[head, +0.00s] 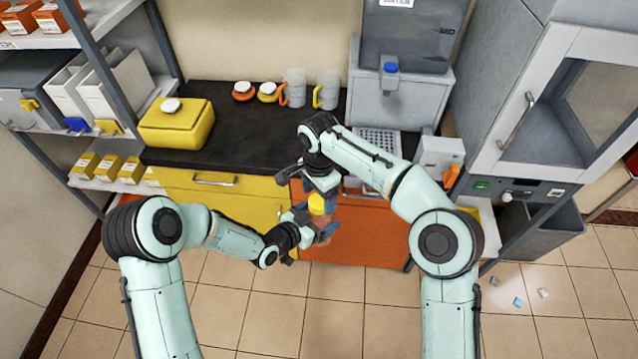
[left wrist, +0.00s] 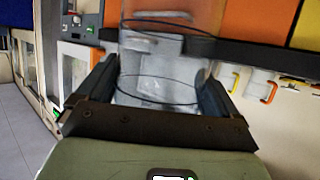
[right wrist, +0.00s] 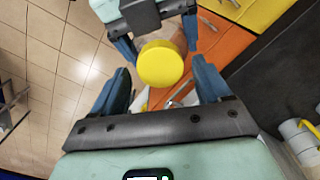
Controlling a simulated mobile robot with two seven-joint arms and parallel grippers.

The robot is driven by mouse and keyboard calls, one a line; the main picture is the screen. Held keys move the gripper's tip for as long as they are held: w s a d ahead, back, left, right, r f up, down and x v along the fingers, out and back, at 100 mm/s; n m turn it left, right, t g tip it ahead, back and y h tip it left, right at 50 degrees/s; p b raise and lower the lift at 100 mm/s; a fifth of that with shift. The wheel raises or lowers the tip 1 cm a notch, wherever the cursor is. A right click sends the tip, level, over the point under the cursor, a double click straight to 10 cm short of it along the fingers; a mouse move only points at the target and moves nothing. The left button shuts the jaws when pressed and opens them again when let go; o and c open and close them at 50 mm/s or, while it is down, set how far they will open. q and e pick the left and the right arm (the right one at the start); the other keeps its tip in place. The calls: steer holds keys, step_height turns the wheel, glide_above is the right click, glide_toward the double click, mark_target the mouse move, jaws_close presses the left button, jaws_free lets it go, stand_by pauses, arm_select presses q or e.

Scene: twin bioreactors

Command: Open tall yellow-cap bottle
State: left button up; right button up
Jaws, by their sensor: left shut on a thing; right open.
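The tall bottle has a round yellow cap (head: 317,204) and a clear body (left wrist: 157,75). My left gripper (head: 311,225) is shut on the bottle's body and holds it in the air in front of the counter. In the left wrist view the body fills the space between its fingers. The cap is on the bottle. My right gripper (head: 318,192) is open just above the cap, pointing down. In the right wrist view the yellow cap (right wrist: 160,64) shows between its spread fingers, and I cannot tell whether either finger touches it. The bottle's lower part is mostly hidden in the head view.
The black counter (head: 245,125) holds a yellow box (head: 177,128), an orange lid (head: 243,91), a yellow lid (head: 267,93) and two mugs with orange and yellow handles. A grey dispenser (head: 403,85) stands on the right. Tiled floor is free in front; small scraps lie at right.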

steer(key=shift+f, duration=1)
steer(key=shift+c, duration=0.3)
steer(key=c, duration=1)
steer(key=n, duration=0.5)
steer(key=shift+c, duration=0.3)
steer(key=n, duration=0.5)
steer(key=o, duration=1.2)
steer(key=shift+c, duration=0.2)
